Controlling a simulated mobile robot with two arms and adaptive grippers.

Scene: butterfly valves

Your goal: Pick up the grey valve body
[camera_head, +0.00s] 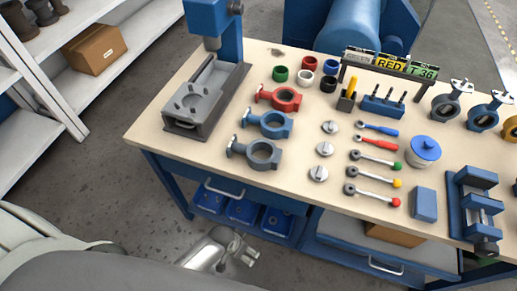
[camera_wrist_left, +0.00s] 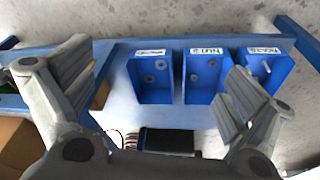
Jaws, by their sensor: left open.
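The grey valve body (camera_head: 263,166), a ring with a flanged neck pointing left, lies flat on the workbench top (camera_head: 215,160) near the front edge. It is the nearest of three in a column, in front of a blue valve body (camera_head: 272,131) and a red one (camera_head: 286,106). My left gripper (camera_head: 238,252) is low in front of the bench, below and apart from the grey body. In the left wrist view its two fingers (camera_wrist_left: 160,85) are spread with nothing between them. They face the under-bench bins; the grey body is not in that view. My right gripper is not in view.
Blue labelled bins (camera_wrist_left: 153,78) sit below the bench. A grey press (camera_head: 205,97) stands left of the valve bodies. Silver discs (camera_head: 319,174) and levers with coloured knobs (camera_head: 373,196) lie to the right. Shelves (camera_head: 75,100) stand at far left.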

